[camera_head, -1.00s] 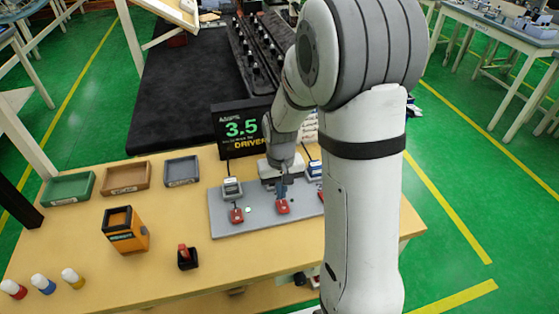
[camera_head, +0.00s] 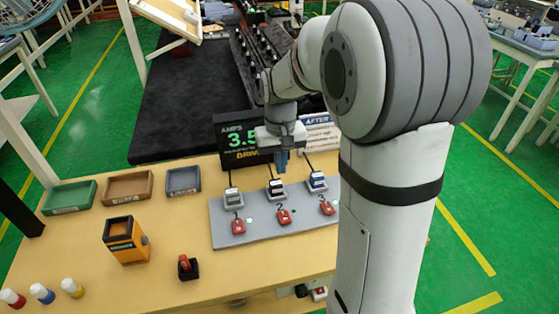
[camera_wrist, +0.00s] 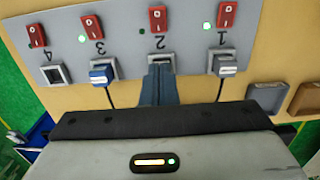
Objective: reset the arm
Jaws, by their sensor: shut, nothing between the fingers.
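My gripper (camera_head: 282,161) hangs above and just behind the grey panel (camera_head: 258,232), over position 2. Its narrow blue fingers (camera_wrist: 157,86) are together and hold nothing. They hide most of socket 2 in the wrist view. My arm comes down from the right in the head view and covers the panel's right end.
The panel has red switches (camera_head: 284,217) and sockets. Blue plug 3 (camera_wrist: 101,75) and grey plug 1 (camera_wrist: 224,64) are cabled; socket 4 (camera_wrist: 53,74) looks empty. Lights 1 and 3 glow; light 2 is dark. A display (camera_head: 228,128) stands close behind. Trays (camera_head: 127,186) sit left.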

